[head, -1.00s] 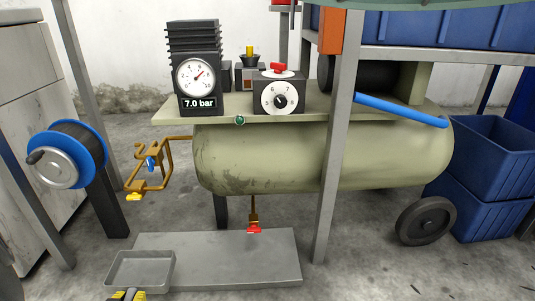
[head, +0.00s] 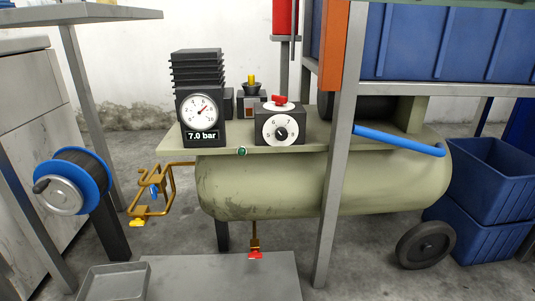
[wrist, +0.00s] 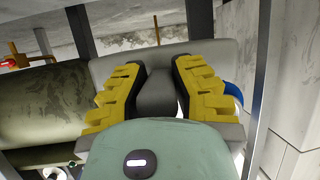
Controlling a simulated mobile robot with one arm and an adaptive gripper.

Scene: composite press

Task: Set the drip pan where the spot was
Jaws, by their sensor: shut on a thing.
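The drip pan (head: 115,283) is a shallow grey rectangular tray at the lower left of the head view, cut by the bottom edge. It appears at the left end of a flat grey slab (head: 225,277); I cannot tell whether it touches the slab. In the wrist view my gripper (wrist: 158,66) has yellow ridged fingers, shut on the grey pan (wrist: 225,52). My gripper is below the picture in the head view. A drain valve with a red handle (head: 255,255) hangs under the tank above the slab. No spot shows on the visible slab.
The olive compressor tank (head: 270,185) stands behind the slab, with brown piping (head: 150,205) at its left. A blue hose reel (head: 75,183) is at left. A grey post (head: 342,150) rises right of the slab. Blue crates (head: 490,230) stand at right.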

